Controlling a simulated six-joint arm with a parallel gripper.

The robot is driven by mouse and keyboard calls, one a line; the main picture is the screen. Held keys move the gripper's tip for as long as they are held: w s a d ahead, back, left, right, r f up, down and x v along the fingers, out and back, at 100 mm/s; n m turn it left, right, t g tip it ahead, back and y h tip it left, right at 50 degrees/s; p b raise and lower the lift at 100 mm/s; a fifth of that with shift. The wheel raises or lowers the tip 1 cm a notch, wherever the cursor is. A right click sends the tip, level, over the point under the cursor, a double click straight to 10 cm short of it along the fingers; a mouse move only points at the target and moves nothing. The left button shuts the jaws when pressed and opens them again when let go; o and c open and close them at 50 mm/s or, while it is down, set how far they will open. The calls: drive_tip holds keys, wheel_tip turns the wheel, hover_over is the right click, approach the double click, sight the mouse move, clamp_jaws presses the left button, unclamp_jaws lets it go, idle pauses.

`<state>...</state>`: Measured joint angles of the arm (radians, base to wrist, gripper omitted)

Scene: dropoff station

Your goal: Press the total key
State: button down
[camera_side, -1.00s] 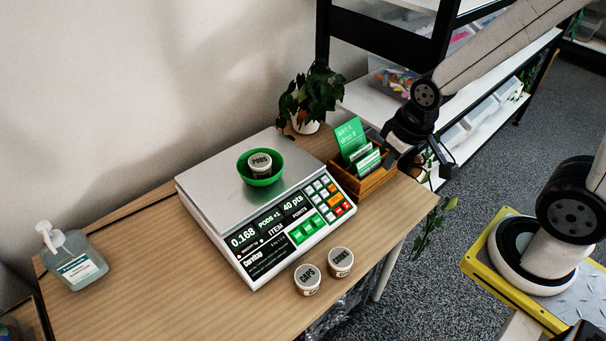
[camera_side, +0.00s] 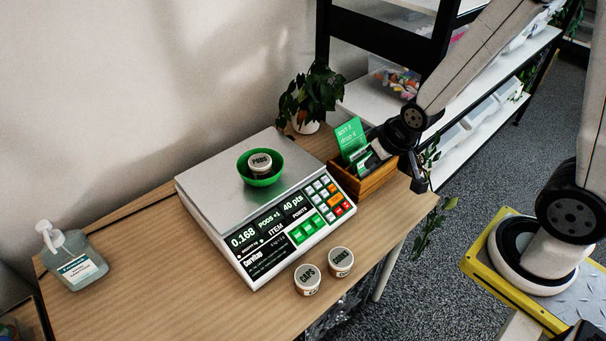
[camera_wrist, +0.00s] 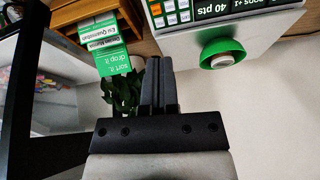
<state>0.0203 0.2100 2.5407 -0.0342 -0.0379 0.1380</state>
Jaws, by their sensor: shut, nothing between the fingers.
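The scale (camera_side: 228,192) stands on the table with a lit display (camera_side: 268,228) reading 0.168, PODS +1 and 40 pts. Its keypad (camera_side: 325,198) has grey, orange and red keys, with larger green keys (camera_side: 307,228) in front. The key labels are too small to read, so I cannot tell which is the total key. The wrist view shows part of the keypad (camera_wrist: 172,10) at the top. My gripper (camera_wrist: 158,62) is shut and empty, pointing up in that view. In the side view my wrist is at the card box, right of the keypad, apart from the keys.
A green bowl (camera_side: 246,169) holding a PODS jar (camera_side: 260,162) sits on the scale. A wooden card box (camera_side: 372,184) with a green sign (camera_side: 350,136) stands right. CAPS (camera_side: 307,280) and another jar (camera_side: 341,262) stand in front. A plant (camera_side: 312,92) is behind; a pump bottle (camera_side: 75,262) is left.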

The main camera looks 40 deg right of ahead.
sight(329, 194)
drive_tip(key=w+f+m+t+y, duration=0.1)
drive_tip(key=w+f+m+t, duration=0.2)
drive_tip(key=f+m+t, duration=0.3)
drive_tip(key=shift+w+f+t, duration=0.15)
drive_tip(key=shift+f+t, duration=1.25)
drive_tip(key=shift+f, duration=0.25)
drive_tip(key=shift+f, duration=0.15)
drive_tip(key=shift+w+f, duration=0.6)
drive_tip(key=shift+f, duration=0.7)
drive_tip(key=shift+w+f, duration=0.55)
drive_tip(key=shift+f, duration=0.7)
drive_tip(key=shift+w+f, duration=0.6)
drive_tip(key=shift+f, duration=0.7)
drive_tip(key=shift+w+f, duration=0.35)
drive_tip(key=shift+f, duration=0.4)
drive_tip(key=shift+s+r, duration=0.1)
drive_tip(key=shift+r, duration=0.05)
idle(0.5)
drive_tip(key=shift+s+r, duration=0.25)
drive_tip(key=shift+r, duration=0.35)
